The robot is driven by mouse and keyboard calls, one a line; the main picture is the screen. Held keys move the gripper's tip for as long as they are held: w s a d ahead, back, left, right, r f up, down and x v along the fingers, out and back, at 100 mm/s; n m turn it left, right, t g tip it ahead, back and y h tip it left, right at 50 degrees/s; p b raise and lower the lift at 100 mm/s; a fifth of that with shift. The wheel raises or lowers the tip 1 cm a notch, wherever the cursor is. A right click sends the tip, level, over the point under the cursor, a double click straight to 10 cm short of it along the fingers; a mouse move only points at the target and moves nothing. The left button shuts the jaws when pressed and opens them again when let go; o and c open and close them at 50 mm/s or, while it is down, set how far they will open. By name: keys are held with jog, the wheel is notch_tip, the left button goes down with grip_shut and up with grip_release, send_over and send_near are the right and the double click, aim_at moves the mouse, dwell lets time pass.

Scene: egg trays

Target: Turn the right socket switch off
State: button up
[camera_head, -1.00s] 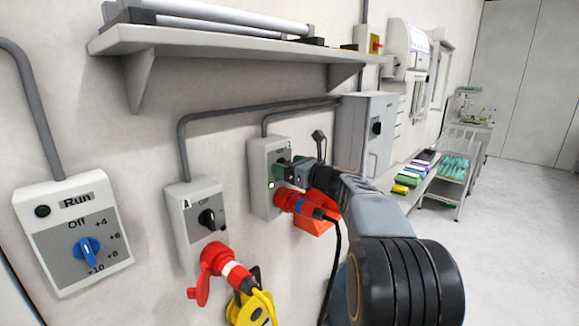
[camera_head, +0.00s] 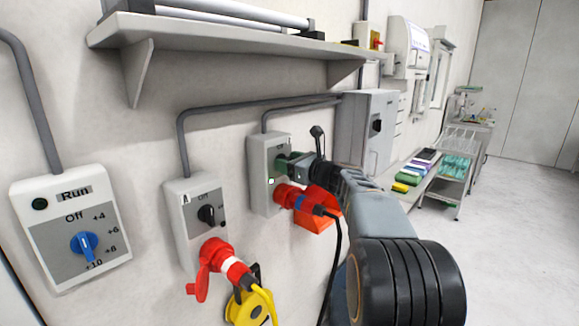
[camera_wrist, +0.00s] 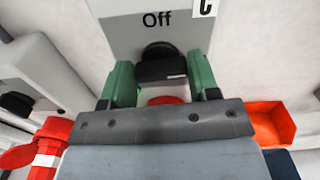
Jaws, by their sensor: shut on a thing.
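The right socket box (camera_head: 258,158) is a grey-white wall unit with a red plug at its bottom. My gripper (camera_head: 287,165) reaches in front of its upper face and hides its switch in the head view. In the wrist view the black switch knob (camera_wrist: 160,68) sits below the printed word "Off" on a grey panel (camera_wrist: 125,38). The green fingertips of my gripper (camera_wrist: 160,88) stand on either side of the knob and are shut on it. A small pale mark shows on the knob's right part.
A red plug (camera_head: 291,197) with a black cable and an orange-red holder (camera_head: 318,212) lie just below my gripper. The middle socket box (camera_head: 185,231) has its own black knob and red plug. A shelf (camera_head: 220,48) juts out above. The floor at right is clear.

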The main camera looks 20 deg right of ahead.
jog(key=n+b, duration=0.4)
jog(key=b, duration=0.1)
jog(key=shift+a+f, duration=0.1)
jog(key=shift+f, duration=0.2)
jog(key=n+b, duration=0.4)
jog(key=n, duration=0.1)
jog(key=shift+s, duration=0.1)
jog(key=n+b, duration=0.3)
jog(key=n, duration=0.1)
jog(key=shift+a+b, duration=0.1)
jog(key=shift+b, duration=0.3)
jog(key=shift+n+b, duration=1)
jog(key=shift+n, duration=0.8)
jog(key=shift+r, duration=0.1)
jog(key=o, duration=0.9)
